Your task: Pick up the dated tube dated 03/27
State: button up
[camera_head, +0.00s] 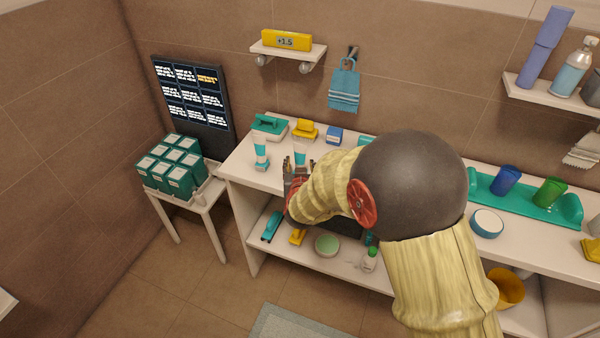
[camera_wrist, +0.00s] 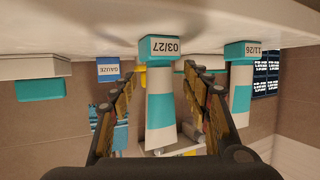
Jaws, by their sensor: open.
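The tube dated 03/27 (camera_wrist: 160,105) is white and teal, with its date label on the teal cap end. In the wrist view, which looks upside down, it stands between the two fingers of my gripper (camera_wrist: 158,75). The fingers are apart, one on each side, and I cannot tell whether they touch it. In the head view this tube (camera_head: 301,150) stands upright on the cabinet top, just beyond my gripper (camera_head: 297,170). A similar tube dated 11/26 (camera_wrist: 241,85) stands beside it, outside the fingers; in the head view it (camera_head: 261,152) is to the left.
A blue gauze box (camera_head: 334,135), a yellow item (camera_head: 305,130) and a teal-and-white item (camera_head: 269,125) sit behind the tubes. A small table (camera_head: 208,196) with teal boxes (camera_head: 172,165) stands left. My arm hides the middle of the cabinet top.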

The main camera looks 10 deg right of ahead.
jog(key=shift+w+d+f, duration=0.1)
jog(key=shift+w+d, duration=0.05)
jog(key=shift+w, duration=0.2)
jog(key=shift+c, duration=0.6)
grip_shut()
